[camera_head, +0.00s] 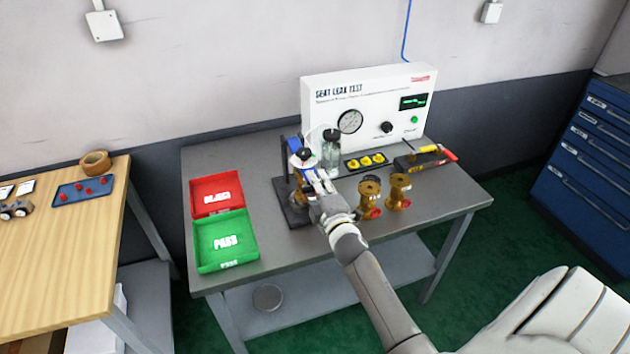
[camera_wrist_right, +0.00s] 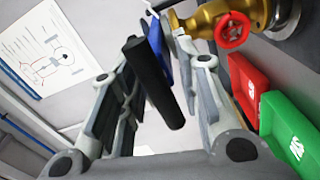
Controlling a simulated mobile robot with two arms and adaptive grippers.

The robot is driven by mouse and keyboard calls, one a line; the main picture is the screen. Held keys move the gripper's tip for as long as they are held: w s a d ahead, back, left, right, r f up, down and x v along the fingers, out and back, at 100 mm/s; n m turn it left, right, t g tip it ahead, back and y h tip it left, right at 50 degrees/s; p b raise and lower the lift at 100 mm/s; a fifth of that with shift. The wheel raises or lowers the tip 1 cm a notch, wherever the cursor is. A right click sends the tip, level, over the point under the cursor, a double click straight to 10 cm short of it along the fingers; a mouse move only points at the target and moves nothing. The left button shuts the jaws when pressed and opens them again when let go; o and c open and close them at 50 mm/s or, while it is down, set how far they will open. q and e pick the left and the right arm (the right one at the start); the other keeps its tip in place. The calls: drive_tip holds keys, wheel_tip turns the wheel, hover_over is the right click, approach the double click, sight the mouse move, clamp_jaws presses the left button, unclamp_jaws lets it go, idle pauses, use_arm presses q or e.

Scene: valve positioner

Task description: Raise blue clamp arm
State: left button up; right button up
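The blue clamp (camera_head: 294,145) stands on a dark base on the grey bench, in front of the test panel. My right gripper (camera_head: 316,181) is at the front of the clamp and hides part of it. In the right wrist view, the black handle (camera_wrist_right: 152,82) of the blue clamp arm (camera_wrist_right: 157,40) lies between the two spread fingers, with a visible gap to the left finger. Contact with the right finger is unclear. A brass valve with a red handwheel (camera_wrist_right: 232,30) sits by the clamp. My left gripper is not in view.
The red tray (camera_head: 216,190) and green tray (camera_head: 226,241) are left of the clamp. Brass valves (camera_head: 369,194) stand to its right, before yellow parts (camera_head: 365,161). A glass jar (camera_head: 331,155) is close behind my gripper. The seat leak test panel (camera_head: 367,108) stands at the back.

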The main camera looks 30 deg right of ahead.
drive_tip(key=shift+w+d, duration=0.1)
drive_tip(key=shift+w, duration=0.35)
clamp_jaws()
drive_tip(key=shift+r, duration=0.1)
